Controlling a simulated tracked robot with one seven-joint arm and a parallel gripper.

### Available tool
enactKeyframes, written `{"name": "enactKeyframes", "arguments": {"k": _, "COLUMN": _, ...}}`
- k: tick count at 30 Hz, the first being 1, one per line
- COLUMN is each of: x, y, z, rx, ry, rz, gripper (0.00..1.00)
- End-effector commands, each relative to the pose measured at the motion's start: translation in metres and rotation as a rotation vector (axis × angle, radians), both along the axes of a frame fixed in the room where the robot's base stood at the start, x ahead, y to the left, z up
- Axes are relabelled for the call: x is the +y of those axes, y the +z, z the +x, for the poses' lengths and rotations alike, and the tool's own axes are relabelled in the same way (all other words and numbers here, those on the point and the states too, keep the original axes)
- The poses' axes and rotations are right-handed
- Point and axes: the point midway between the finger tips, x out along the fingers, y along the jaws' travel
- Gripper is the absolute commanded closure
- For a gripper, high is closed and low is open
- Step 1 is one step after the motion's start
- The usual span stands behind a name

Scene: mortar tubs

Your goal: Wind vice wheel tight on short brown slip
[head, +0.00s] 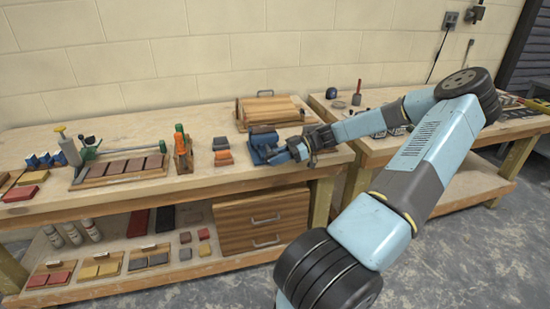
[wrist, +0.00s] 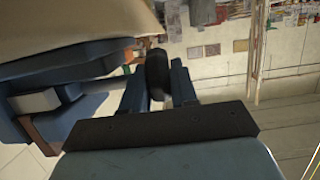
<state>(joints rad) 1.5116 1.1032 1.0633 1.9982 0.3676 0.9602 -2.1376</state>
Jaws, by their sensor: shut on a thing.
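The blue vice (head: 263,146) sits near the right front of the main bench. It also fills the left of the wrist view (wrist: 75,65). My gripper (head: 300,148) is at the vice's right side. In the wrist view my gripper (wrist: 158,88) has its two blue fingers on either side of the dark round wheel (wrist: 157,68), shut on its rim. A narrow reddish-brown piece (wrist: 38,136) shows against the blue vice body; it looks like the brown slip, but its fit in the jaws cannot be told. In the head view the slip cannot be made out.
Orange and grey blocks (head: 223,158) lie left of the vice. A wooden case (head: 268,108) stands behind it. A wooden holder with an orange-handled tool (head: 182,150) and a rack of brown slips (head: 122,168) are further left. A second bench (head: 390,145) adjoins at the right.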

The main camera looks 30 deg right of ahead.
Motion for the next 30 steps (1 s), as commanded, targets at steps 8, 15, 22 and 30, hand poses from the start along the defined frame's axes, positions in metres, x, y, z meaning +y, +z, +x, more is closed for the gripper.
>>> {"name": "enactKeyframes", "arguments": {"k": 8, "x": -0.0015, "y": -0.0054, "z": -0.0023, "rx": -0.033, "ry": 0.000, "rz": 0.127, "gripper": 1.00}}
{"name": "enactKeyframes", "arguments": {"k": 15, "x": -0.0008, "y": -0.0064, "z": -0.0030, "rx": -0.048, "ry": 0.003, "rz": 0.185, "gripper": 1.00}}
{"name": "enactKeyframes", "arguments": {"k": 22, "x": 0.0000, "y": -0.0065, "z": -0.0034, "rx": -0.053, "ry": 0.005, "rz": 0.202, "gripper": 1.00}}
{"name": "enactKeyframes", "arguments": {"k": 30, "x": 0.0007, "y": -0.0068, "z": -0.0039, "rx": -0.052, "ry": 0.007, "rz": 0.202, "gripper": 1.00}}
